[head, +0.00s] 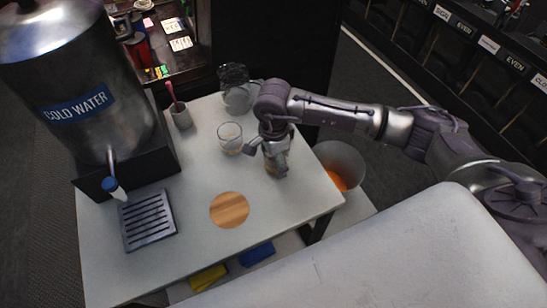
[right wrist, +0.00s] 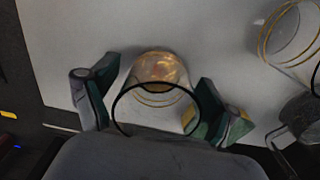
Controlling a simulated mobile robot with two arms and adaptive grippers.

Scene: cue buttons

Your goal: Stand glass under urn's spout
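The urn (head: 75,95), a metal tank labelled COLD WATER, stands at the left of the white table. Its spout (head: 113,187) has a blue tip and hangs near a slotted drip tray (head: 148,219). My right gripper (head: 266,158) is low over the table with its fingers spread. In the right wrist view, a clear glass (right wrist: 158,98) with gold rings and a brownish bottom stands between the fingers (right wrist: 153,100). I cannot tell whether either finger touches it. A second clear glass (head: 230,139) stands left of the gripper. My left gripper is not in view.
A round wooden disc (head: 229,210) lies on the table (head: 190,265) between tray and gripper. A bin (head: 341,160) stands beyond the right edge.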

